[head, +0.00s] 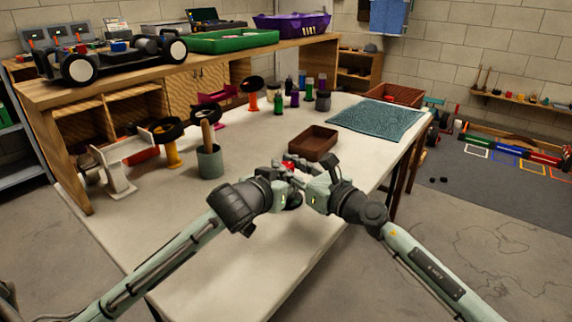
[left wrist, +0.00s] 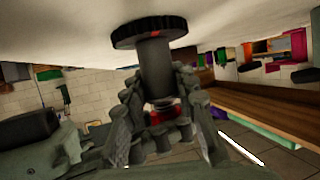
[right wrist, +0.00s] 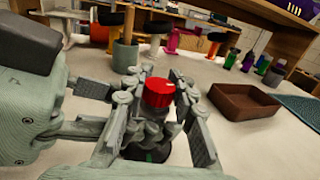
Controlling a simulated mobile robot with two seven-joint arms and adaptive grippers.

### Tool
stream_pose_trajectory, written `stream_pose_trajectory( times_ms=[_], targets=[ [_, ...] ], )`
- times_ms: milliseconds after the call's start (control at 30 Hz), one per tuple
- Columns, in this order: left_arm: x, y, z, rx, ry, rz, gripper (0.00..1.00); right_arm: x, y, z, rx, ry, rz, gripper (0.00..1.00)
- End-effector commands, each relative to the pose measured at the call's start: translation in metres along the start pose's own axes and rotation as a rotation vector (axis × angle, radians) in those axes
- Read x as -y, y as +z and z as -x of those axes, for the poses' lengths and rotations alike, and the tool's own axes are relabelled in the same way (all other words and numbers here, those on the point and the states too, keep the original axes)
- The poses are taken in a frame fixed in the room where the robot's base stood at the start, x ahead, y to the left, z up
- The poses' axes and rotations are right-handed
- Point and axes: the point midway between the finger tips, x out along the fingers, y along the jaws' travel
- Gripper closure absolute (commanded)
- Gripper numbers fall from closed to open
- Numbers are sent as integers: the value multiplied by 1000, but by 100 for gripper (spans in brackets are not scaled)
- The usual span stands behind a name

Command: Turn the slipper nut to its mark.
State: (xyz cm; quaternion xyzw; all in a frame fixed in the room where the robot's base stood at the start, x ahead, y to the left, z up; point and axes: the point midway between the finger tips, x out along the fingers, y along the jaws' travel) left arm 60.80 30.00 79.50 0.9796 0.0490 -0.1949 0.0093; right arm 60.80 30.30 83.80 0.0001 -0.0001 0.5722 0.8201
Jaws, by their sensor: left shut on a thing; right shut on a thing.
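The red slipper nut (right wrist: 158,92) sits on top of a dark upright post, with a small pale tick on its top. It shows as a small red spot in the head view (head: 289,164) and is partly hidden by fingers in the left wrist view (left wrist: 178,116). The post (left wrist: 154,62) stands on a round black base (left wrist: 150,30) on the table. My left gripper (left wrist: 160,103) is shut on the post just below the nut. My right gripper (right wrist: 152,90) has its fingers on either side of the nut and is shut on it. The reference mark cannot be made out.
A brown tray (head: 313,142) stands just behind the grippers, and a teal mat (head: 375,121) lies to its right. A grey-green cup (head: 210,162) with a handle in it and several wheel stands are at the left. The white table (head: 230,240) is clear in front.

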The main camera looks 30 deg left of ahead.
Motion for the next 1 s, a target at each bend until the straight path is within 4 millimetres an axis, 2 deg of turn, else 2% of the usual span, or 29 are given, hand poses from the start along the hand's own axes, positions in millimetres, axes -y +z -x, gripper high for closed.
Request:
stream_pose_trajectory(
  times_ms=[200, 233, 433, 767, 1000],
  targets=[
    [-1, -1, 0, -2, 3, 3, 100, 2, -3, 1, -4, -3, -1, 100],
    [-1, -1, 0, -2, 2, 3, 100, 2, -3, 1, -4, -3, -1, 74],
    [0, -1, 0, -2, 1, 2, 100, 1, -2, 0, -3, -1, 0, 51],
    [1, -1, 0, -2, -1, 1, 100, 0, 2, 0, -2, 2, 3, 51],
    [1, -1, 0, -1, -2, 1, 100, 1, 30, 1, -1, 2, 14, 51]
  ],
)
